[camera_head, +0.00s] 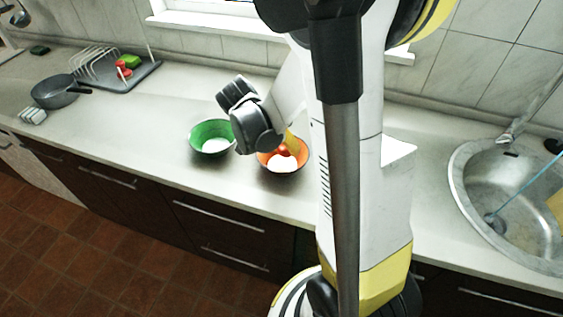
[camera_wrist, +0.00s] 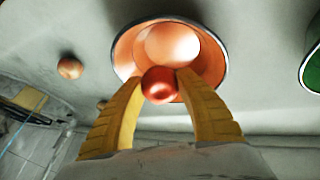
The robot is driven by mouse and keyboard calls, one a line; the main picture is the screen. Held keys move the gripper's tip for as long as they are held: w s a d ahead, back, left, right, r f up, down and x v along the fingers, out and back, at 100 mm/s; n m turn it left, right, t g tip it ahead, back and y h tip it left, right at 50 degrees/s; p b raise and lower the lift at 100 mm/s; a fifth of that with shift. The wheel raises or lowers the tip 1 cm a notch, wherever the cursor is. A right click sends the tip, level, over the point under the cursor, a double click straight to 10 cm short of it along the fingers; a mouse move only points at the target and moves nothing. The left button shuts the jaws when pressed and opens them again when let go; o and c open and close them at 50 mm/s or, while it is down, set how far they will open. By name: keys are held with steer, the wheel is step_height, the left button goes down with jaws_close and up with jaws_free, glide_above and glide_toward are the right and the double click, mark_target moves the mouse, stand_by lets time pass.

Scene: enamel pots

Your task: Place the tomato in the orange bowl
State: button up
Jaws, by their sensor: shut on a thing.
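The tomato (camera_wrist: 160,86) is a small, shiny red ball. My gripper (camera_wrist: 162,81) has yellow fingers, shut on the tomato from both sides. In the wrist view the tomato overlaps the near rim of the orange bowl (camera_wrist: 124,55), whose pale inner bottom shows behind it. In the head view the orange bowl (camera_head: 304,158) stands upright on the counter, with the tomato (camera_head: 283,150) showing red at its opening. My arm's wrist partly covers the gripper there. I cannot tell whether the tomato touches the bowl.
A green bowl (camera_head: 196,133) stands just left of the orange one; its edge shows in the wrist view (camera_wrist: 312,70). A brownish ball (camera_wrist: 70,68) lies on the counter. A sink (camera_head: 500,195) is at right; a dark pan (camera_head: 55,92) and dish rack (camera_head: 100,65) are at far left.

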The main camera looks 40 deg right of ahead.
mark_target(287, 163)
steer(key=shift+w+a+f, duration=0.3)
steer(key=shift+f, duration=0.15)
steer(key=shift+f+b, duration=1.05)
steer(key=shift+f, duration=0.75)
steer(key=shift+f, duration=0.1)
steer(key=o, duration=0.8)
steer(key=shift+f, duration=0.1)
steer(key=shift+o, duration=0.2)
steer(key=shift+r, duration=0.2)
